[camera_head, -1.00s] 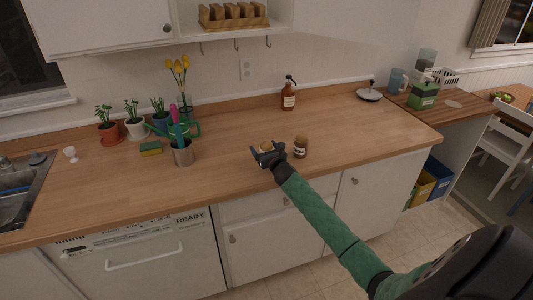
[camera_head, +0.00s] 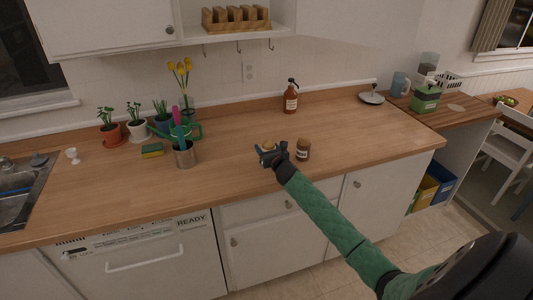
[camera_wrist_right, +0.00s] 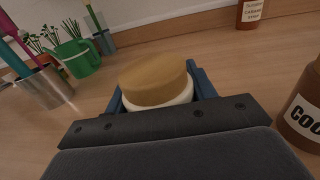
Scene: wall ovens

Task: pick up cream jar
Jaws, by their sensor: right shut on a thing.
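The cream jar (camera_wrist_right: 155,84), a short white jar with a wide tan lid, sits between the two blue fingers of my right gripper in the wrist view. Its tan lid (camera_head: 269,147) shows small in the head view above the fingers. My right gripper (camera_head: 267,154) is shut on the jar, low over the counter's front middle. The fingers and palm hide the jar's lower part, and I cannot tell whether its base touches the counter. My left gripper is not in view.
A brown labelled jar (camera_head: 303,149) stands close at the right of the gripper. A brown pump bottle (camera_head: 291,97) stands behind. A metal utensil cup (camera_head: 186,156), sponge (camera_head: 152,150) and green watering can (camera_head: 190,130) stand to the left. The wooden counter (camera_head: 235,185) is clear in front.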

